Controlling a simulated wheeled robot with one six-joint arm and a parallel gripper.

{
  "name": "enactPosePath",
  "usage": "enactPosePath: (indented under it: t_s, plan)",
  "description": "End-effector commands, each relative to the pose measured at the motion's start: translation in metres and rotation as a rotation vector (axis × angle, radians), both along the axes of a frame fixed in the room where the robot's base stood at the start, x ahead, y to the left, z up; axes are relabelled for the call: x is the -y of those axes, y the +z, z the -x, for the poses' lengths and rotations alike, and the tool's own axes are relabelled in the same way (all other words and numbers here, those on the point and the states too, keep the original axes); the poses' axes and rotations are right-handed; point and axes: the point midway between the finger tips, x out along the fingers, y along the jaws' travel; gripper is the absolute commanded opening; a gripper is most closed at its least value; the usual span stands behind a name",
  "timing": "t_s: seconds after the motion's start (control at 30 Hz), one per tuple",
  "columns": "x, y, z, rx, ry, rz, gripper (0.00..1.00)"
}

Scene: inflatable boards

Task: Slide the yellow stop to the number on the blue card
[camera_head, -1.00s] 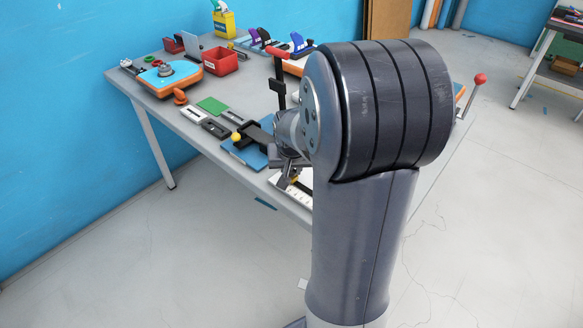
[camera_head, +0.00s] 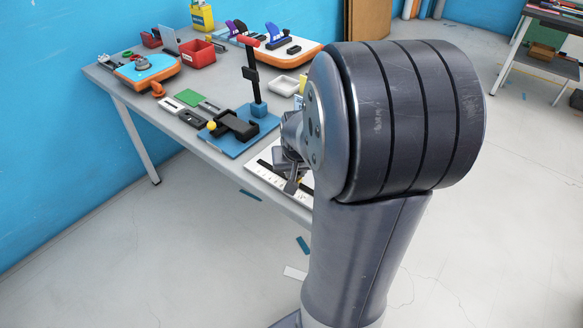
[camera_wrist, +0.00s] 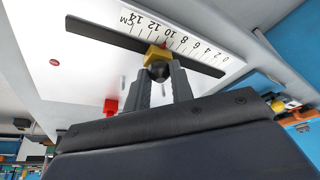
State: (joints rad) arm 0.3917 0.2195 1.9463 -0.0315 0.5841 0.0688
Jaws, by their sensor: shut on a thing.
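The white ruler board (camera_wrist: 85,75) carries a black rail (camera_wrist: 110,36) and a centimetre scale marked 0 to 14. The yellow stop (camera_wrist: 156,52) sits on the rail, with its tip by about the 10 mark. My gripper (camera_wrist: 160,75) is shut on the dark round knob in front of the yellow stop. In the head view the board (camera_head: 262,161) lies at the table's near edge, and my gripper (camera_head: 292,180) is over it, partly hidden by my arm.
Left of the board is a blue plate (camera_head: 232,148) with a black clamp, a yellow ball and an upright red-topped lever (camera_head: 250,75). A red piece (camera_wrist: 111,105) shows near the board's edge in the wrist view. Red bins (camera_head: 197,53) and orange-edged boards stand farther back.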

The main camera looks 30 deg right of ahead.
Motion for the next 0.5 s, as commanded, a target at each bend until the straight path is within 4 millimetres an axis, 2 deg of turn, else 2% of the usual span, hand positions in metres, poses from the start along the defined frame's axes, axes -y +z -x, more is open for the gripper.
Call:
enactPosePath:
  t_s: [0.17,0.2,0.43,0.5]
  plan:
    - [0.0000,0.0002,-0.0002,0.000,0.001,0.000,0.00]
    - [-0.0001,0.0002,-0.0002,0.000,0.001,0.000,0.25]
    - [-0.0001,0.0001,-0.0003,0.000,0.001,0.000,0.44]
    - [-0.0001,0.0001,-0.0003,0.000,0.001,0.000,0.44]
